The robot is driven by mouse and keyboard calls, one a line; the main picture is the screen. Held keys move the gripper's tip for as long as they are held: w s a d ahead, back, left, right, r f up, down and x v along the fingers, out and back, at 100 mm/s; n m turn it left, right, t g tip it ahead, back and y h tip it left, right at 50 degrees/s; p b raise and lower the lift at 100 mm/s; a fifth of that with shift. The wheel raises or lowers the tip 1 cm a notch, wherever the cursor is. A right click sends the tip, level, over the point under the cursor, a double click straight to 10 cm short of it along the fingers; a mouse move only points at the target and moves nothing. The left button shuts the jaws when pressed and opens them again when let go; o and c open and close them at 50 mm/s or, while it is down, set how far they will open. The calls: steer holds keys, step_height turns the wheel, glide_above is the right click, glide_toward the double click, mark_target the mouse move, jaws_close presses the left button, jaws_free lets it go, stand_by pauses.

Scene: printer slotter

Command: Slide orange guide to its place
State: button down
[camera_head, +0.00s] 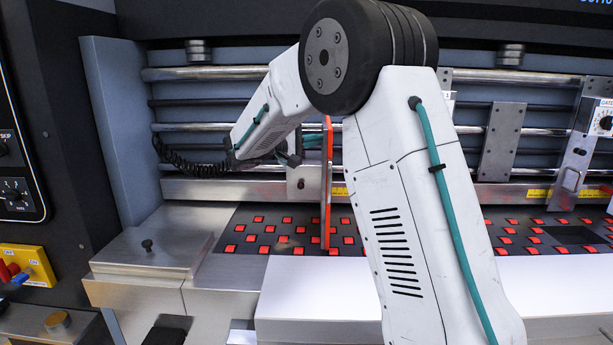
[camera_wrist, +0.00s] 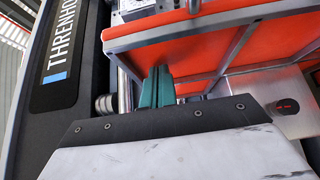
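The orange guide (camera_head: 327,190) is a thin upright plate, seen nearly edge-on in the head view. It hangs from the rails, left of centre, with its lower end over the red-dotted bed. In the wrist view it is a large orange panel with grey ribs (camera_wrist: 225,35), filling the upper right. My gripper (camera_head: 312,141) is beside the guide's left face. Its teal fingers show in the wrist view (camera_wrist: 156,88), close together with no gap visible, next to the panel's edge. Whether they touch the guide is unclear. My arm hides part of the rails and bed.
Horizontal metal rails (camera_head: 215,128) run across the machine. A grey bracket (camera_head: 502,142) and a metal gate unit (camera_head: 577,155) stand on them at right. The dark bed with red squares (camera_head: 268,235) lies below. A white panel (camera_head: 310,300) is in front.

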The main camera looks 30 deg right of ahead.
steer(key=s+d, duration=0.7)
steer(key=d, duration=0.4)
steer(key=shift+s+d, duration=0.3)
steer(key=shift+s, duration=0.1)
stand_by(3.2)
steer(key=shift+w+a, duration=0.5)
steer(key=shift+a, duration=0.25)
steer(key=shift+w+a, duration=0.5)
steer(key=shift+a, duration=0.25)
steer(key=s+a+f+g+y, duration=0.2)
steer(key=s+a+f+y, duration=0.25)
steer(key=s, duration=0.35)
steer(key=s+a+f+g+y, duration=0.1)
steer(key=s+a+f+y, duration=0.3)
steer(key=s+f, duration=0.3)
steer(key=s+a+t+y, duration=0.4)
steer(key=s+a+y, duration=0.5)
steer(key=s+a, duration=1)
steer(key=shift+s+a+r, duration=0.15)
steer(key=shift+s+r, duration=0.05)
steer(key=shift+s, duration=0.15)
